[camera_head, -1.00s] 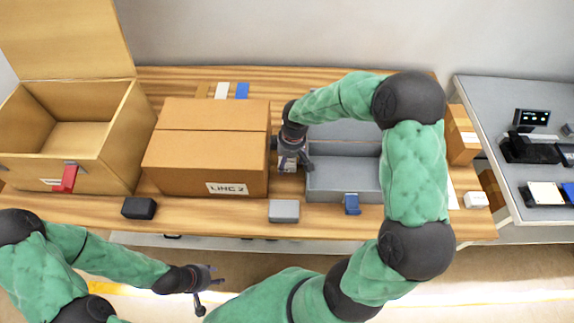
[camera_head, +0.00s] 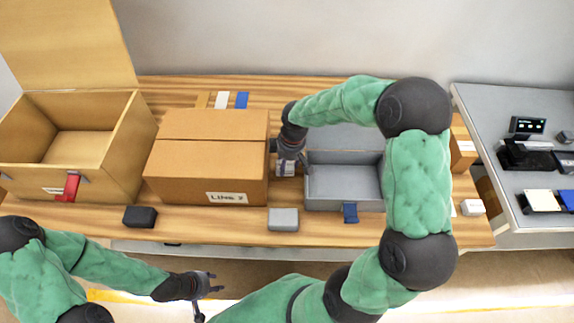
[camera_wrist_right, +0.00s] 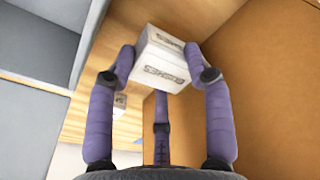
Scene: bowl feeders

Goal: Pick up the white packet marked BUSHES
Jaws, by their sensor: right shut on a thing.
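The white packet (camera_wrist_right: 160,60), with dark lettering that looks like BUSHES, is between the purple fingers of my right gripper (camera_wrist_right: 160,62) in the right wrist view. The fingers are shut on its sides. In the head view my right gripper (camera_head: 288,157) points down between the closed carton and the grey bin, with a bit of the white packet (camera_head: 286,168) showing below it. I cannot tell whether the packet touches the table. My left gripper (camera_head: 207,292) is open and empty in front of the table's near edge.
The closed carton (camera_head: 205,170) stands close on the left, the grey bin (camera_head: 345,190) close on the right. An open box (camera_head: 115,165) stands far left. A black block (camera_head: 140,216) and a grey block (camera_head: 283,219) lie near the front edge. A side table (camera_head: 505,105) stands right.

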